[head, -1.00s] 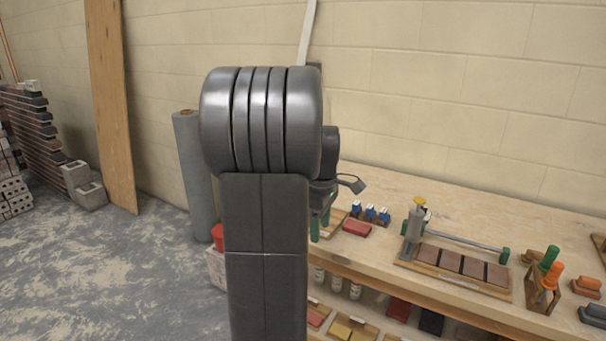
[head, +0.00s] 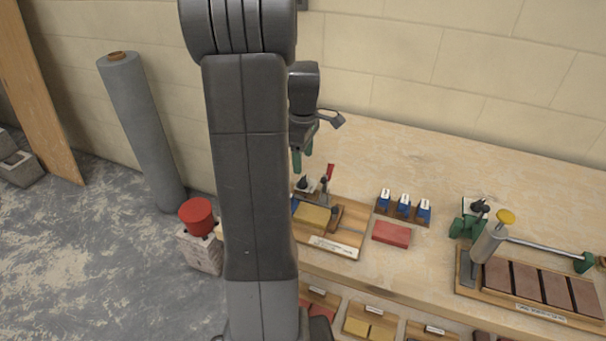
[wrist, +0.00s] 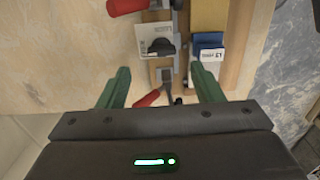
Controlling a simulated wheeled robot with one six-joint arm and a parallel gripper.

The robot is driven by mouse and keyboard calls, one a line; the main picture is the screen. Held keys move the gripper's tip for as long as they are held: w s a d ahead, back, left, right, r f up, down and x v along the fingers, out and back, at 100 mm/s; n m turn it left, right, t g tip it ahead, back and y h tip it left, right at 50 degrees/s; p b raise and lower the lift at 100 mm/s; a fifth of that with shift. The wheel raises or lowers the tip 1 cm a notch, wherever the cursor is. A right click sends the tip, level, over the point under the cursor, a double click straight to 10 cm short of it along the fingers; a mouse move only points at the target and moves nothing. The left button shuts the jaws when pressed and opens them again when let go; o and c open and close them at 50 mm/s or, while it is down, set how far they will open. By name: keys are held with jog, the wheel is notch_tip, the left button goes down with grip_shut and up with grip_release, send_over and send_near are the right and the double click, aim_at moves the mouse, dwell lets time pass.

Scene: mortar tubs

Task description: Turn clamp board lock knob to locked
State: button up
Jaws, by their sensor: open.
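The clamp board (head: 352,225) is a wooden board on the bench with a yellow block (head: 311,214), a label strip and a red-handled clamp (head: 329,172). Its black lock knob (head: 303,184) sits on a pale plate at the board's back left, partly beside my arm. In the wrist view the knob (wrist: 162,47) stands on a white printed plate; its lettering is too small to read. My gripper (wrist: 160,86) is open and empty, its green fingers either side of the line to the knob and apart from it. The clamp's red handle (wrist: 150,98) shows between the fingers.
A red block (head: 392,234) and a rack of blue pieces (head: 404,208) stand right of the board. A tile fixture (head: 530,283) with another black knob is farther right. The wall is close behind. The bench between has bare room.

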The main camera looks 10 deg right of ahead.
aim_at(303, 179)
notch_tip(303, 179, down, 7)
jog(key=shift+s+r, duration=0.15)
jog(key=c, duration=1)
